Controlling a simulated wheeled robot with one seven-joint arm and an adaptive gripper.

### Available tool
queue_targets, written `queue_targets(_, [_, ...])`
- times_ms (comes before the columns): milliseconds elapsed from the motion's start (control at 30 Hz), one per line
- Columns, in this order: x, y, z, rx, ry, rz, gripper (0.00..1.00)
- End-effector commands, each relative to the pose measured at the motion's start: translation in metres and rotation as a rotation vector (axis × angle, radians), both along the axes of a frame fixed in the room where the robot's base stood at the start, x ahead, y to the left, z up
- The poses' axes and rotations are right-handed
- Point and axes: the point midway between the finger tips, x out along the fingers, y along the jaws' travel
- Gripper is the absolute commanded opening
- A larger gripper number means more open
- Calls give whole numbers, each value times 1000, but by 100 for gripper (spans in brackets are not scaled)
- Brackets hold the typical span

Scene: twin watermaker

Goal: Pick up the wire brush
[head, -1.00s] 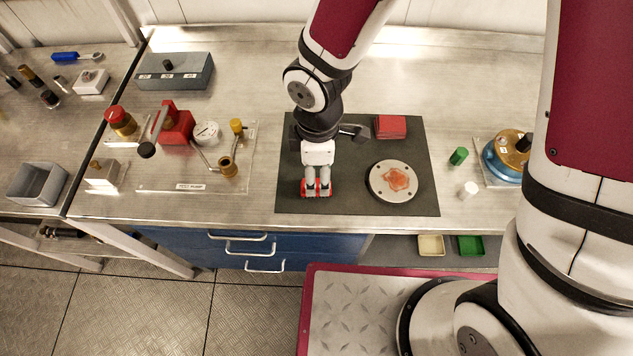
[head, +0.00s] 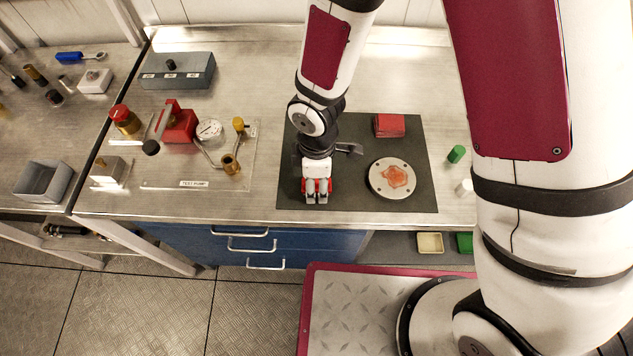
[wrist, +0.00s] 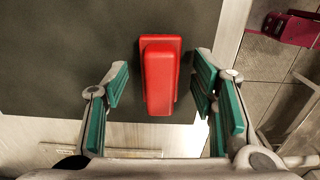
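A red piece that I take for the wire brush (wrist: 160,75) lies on the dark mat (wrist: 60,60) in the wrist view, a raised narrower part on its top. No bristles show. My gripper (wrist: 160,88) is open, with its teal-padded fingers to the left and right of the red piece and a visible gap on each side. In the head view my gripper (head: 317,198) points down over the front left of the mat (head: 290,200). Red edges of the piece (head: 329,186) show beside the fingers; the rest is hidden behind them.
A round metal flange (head: 376,190) with an orange-red patch lies to the right on the mat. A red block (head: 390,125) lies behind it. The test pump plate (head: 160,182) is to the left. A green cylinder (head: 456,154) stands right of the mat.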

Motion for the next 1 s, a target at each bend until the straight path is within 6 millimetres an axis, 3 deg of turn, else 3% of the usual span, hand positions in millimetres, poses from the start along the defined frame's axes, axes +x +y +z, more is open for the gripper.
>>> queue_targets(33, [0, 0, 0, 0, 0, 0, 37])
queue_targets(200, [0, 0, 0, 0, 0, 0, 0])
queue_targets(667, [0, 0, 6, 1, 0, 0, 0])
queue_targets(1000, [2, 0, 46, 3, -4, -2, 0])
